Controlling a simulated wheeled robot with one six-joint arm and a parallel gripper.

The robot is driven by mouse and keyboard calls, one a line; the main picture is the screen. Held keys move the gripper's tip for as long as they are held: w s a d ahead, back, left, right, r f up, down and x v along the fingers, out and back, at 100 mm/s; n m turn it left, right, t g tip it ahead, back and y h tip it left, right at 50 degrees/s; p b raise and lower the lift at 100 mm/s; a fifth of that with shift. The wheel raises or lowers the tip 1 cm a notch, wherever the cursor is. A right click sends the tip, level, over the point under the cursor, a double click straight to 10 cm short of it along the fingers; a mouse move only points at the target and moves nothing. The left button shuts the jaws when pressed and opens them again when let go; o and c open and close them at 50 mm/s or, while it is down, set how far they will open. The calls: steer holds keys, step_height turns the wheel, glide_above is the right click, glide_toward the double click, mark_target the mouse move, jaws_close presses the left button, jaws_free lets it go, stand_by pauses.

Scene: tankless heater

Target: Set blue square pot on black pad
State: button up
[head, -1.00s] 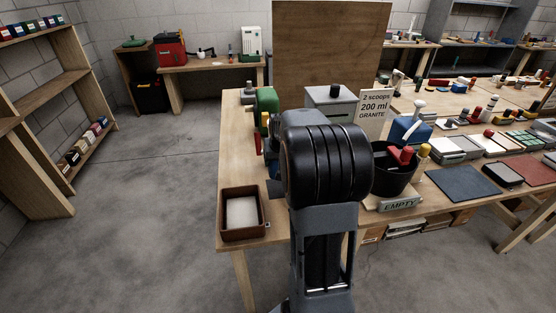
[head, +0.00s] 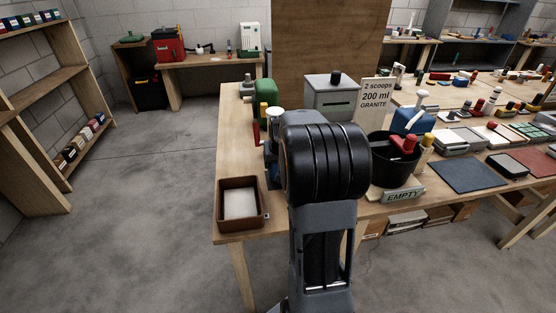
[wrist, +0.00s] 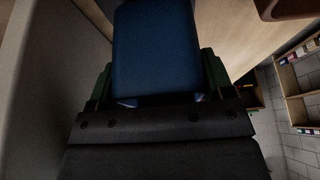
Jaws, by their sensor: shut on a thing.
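A blue block-like thing (wrist: 156,45), which looks like the blue square pot, fills the upper middle of the wrist view. My gripper (wrist: 158,88) is shut on it, with a dark green finger on each side. A dark slate-grey pad (head: 469,175) lies flat and bare on the right of the bench. I cannot tell which is the black pad.
A brown tray (head: 242,224) sits at the bench's front left corner. A black bucket (head: 393,166) with red and yellow items, an EMPTY sign (head: 403,195), a blue box with a white lever (head: 411,120) and a grey box (head: 331,98) crowd the middle.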

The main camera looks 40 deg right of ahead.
steer(key=shift+f, duration=0.45)
steer(key=shift+f+b, duration=0.5)
steer(key=shift+b, duration=0.05)
stand_by(0.3)
steer(key=o, duration=1)
steer(key=shift+c, duration=0.2)
steer(key=p+v, duration=0.1)
steer(key=v, duration=1.2)
steer(key=shift+r, duration=0.45)
